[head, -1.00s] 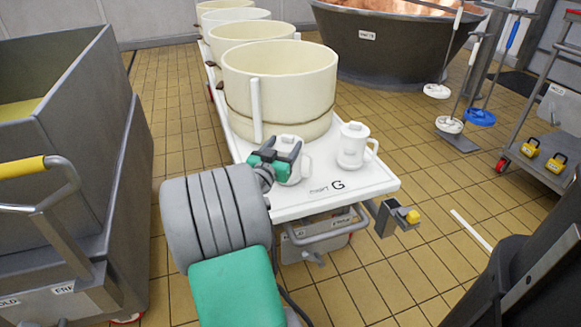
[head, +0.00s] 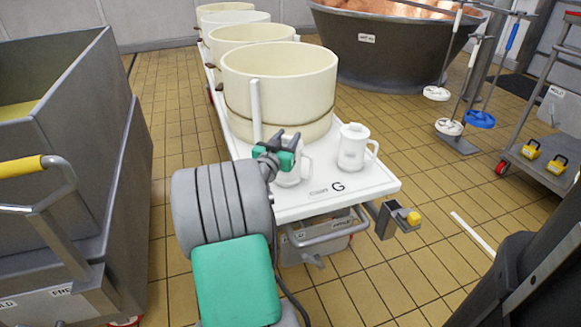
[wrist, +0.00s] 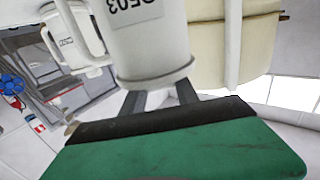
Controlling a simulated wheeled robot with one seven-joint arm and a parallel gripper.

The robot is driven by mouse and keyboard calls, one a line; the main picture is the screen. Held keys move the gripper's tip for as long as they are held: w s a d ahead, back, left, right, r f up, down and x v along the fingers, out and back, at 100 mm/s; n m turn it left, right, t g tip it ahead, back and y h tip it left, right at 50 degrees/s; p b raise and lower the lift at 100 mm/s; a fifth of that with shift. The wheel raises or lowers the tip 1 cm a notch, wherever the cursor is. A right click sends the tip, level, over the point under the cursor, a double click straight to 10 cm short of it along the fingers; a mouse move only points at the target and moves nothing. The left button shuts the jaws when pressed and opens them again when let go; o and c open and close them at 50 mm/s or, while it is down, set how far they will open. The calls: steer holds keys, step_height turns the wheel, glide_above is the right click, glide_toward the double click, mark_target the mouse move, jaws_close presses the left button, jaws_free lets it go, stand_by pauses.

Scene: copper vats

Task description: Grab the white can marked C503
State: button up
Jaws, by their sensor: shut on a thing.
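A white can with a side handle (head: 290,176) is at the front of the white cart top, partly hidden by my gripper (head: 277,148). In the wrist view this can (wrist: 150,45) fills the upper middle, close in front of my gripper (wrist: 160,98). Its printed label ends in "03"; the top of the label is cut off. My gripper is shut on this can, with its fingers at the can's lower part in the wrist view. A second white can (head: 353,147) stands upright to the right; it also shows in the wrist view (wrist: 73,38).
Cream tubs (head: 280,90) stand in a row behind the cans on the cart (head: 350,192), marked G. A grey bin (head: 65,150) is at left, and a copper vat (head: 395,45) is behind. Open tiled floor lies right of the cart.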

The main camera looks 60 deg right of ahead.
jaws_close()
steer(key=shift+r, duration=0.15)
stand_by(0.4)
